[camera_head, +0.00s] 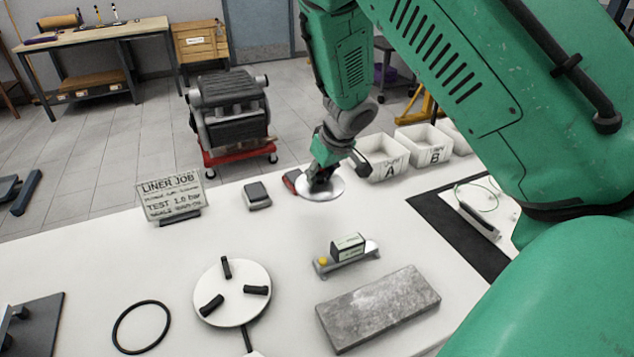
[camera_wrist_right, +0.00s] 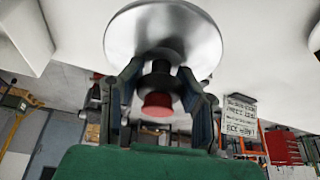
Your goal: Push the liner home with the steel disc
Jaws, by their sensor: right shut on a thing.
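The steel disc (camera_head: 322,194) is a round, shiny plate, held roughly level near the far edge of the table. My right gripper (camera_head: 319,178) is shut on the disc's dark handle from above. In the right wrist view the gripper (camera_wrist_right: 160,82) has one finger on each side of that handle, which has a red end (camera_wrist_right: 156,104). The disc's face (camera_wrist_right: 165,30) fills the top of that view. I cannot make out a liner for certain in either view. My left gripper is not in view.
On the table are a white round fixture (camera_head: 233,304) with black pegs, a black ring (camera_head: 141,327), a grey slab (camera_head: 377,307), a small stand with a box (camera_head: 347,247), and a sign (camera_head: 172,199). Bins (camera_head: 383,157) stand at the far right. An engine (camera_head: 228,110) sits on a red dolly beyond.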

